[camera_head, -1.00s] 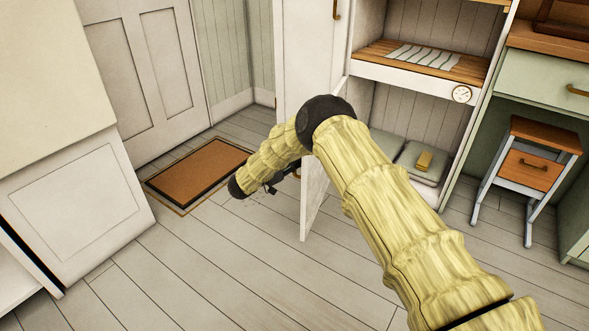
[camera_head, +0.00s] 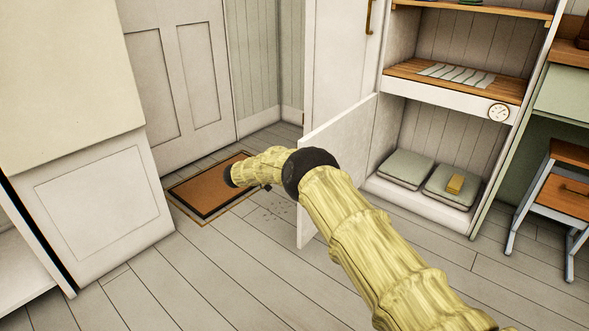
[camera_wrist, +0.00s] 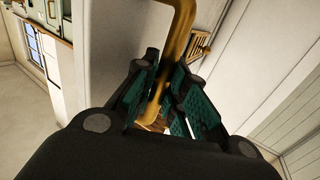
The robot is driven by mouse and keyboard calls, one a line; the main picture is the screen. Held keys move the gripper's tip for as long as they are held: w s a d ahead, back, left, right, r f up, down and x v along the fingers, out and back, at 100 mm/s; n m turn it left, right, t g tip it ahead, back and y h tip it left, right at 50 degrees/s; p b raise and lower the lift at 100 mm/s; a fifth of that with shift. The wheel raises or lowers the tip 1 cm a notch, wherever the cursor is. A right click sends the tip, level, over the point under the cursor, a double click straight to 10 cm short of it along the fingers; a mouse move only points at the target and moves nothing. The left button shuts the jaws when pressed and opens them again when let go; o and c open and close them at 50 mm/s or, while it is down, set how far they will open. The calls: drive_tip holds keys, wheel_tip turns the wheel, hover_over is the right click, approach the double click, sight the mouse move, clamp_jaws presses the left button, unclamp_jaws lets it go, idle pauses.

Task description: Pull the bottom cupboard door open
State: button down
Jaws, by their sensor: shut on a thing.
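The bottom cupboard door (camera_head: 342,138) is a white panel standing well open, swung out to the left of the lower compartment. In the wrist view, my gripper (camera_wrist: 168,84) is shut on the brass handle (camera_wrist: 177,38) of the door, with teal finger pads on either side of the bar. In the head view my arm crosses in front of the door and hides part of it. The handle is hidden there.
A brown doormat (camera_head: 205,192) lies by the room door. The floor in front is clear.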

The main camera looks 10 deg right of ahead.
drive_tip(key=shift+w+d+r, duration=0.1)
drive_tip(key=shift+w, duration=0.3)
drive_tip(key=c, duration=1.5)
unclamp_jaws()
drive_tip(key=shift+d, duration=0.2)
drive_tip(key=shift+o, duration=0.2)
drive_tip(key=shift+a, duration=0.4)
drive_tip(key=shift+a, duration=0.1)
drive_tip(key=s+a, duration=0.1)
drive_tip(key=a, duration=1)
drive_tip(key=shift+s+a, duration=0.4)
